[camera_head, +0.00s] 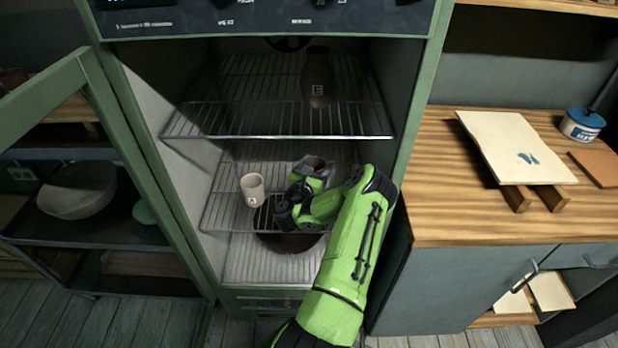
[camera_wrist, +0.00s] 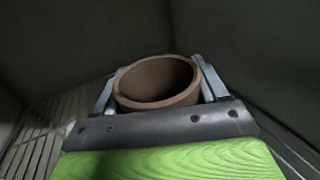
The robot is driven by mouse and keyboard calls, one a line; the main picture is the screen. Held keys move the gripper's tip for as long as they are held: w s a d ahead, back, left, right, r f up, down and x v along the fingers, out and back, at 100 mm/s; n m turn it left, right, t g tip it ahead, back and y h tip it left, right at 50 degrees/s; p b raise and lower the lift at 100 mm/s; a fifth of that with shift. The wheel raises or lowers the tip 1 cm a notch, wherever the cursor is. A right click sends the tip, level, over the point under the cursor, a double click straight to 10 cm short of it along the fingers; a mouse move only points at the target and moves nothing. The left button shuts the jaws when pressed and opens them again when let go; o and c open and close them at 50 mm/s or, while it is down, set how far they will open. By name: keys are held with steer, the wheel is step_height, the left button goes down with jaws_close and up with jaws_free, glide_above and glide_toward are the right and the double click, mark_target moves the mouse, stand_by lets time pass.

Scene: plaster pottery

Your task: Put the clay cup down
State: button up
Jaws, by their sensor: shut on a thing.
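My gripper (camera_wrist: 158,98) is shut on a brown clay cup (camera_wrist: 155,82), with one finger on each side of it. The cup's round open rim faces the wrist camera. In the head view the brown cup (camera_head: 314,163) shows just past my green wrist, inside the open kiln cabinet at the lower rack (camera_head: 225,212). My wrist hides the cup's lower part, so I cannot tell whether it touches the rack.
A pale cup (camera_head: 252,190) marked with a letter stands on the lower rack, left of my gripper. A dark vase (camera_head: 317,78) stands on the upper rack (camera_head: 225,125) above. The open green door (camera_head: 105,120) is at left. A wooden counter (camera_head: 450,190) is at right.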

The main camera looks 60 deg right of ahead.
step_height(320, 180, down, 5)
steer(key=shift+d+r+b, duration=0.1)
steer(key=shift+b, duration=0.45)
steer(key=shift+s, duration=0.1)
steer(key=shift+f, duration=0.2)
steer(key=o, duration=1.2)
steer(key=shift+r, duration=0.1)
steer(key=shift+r, duration=0.1)
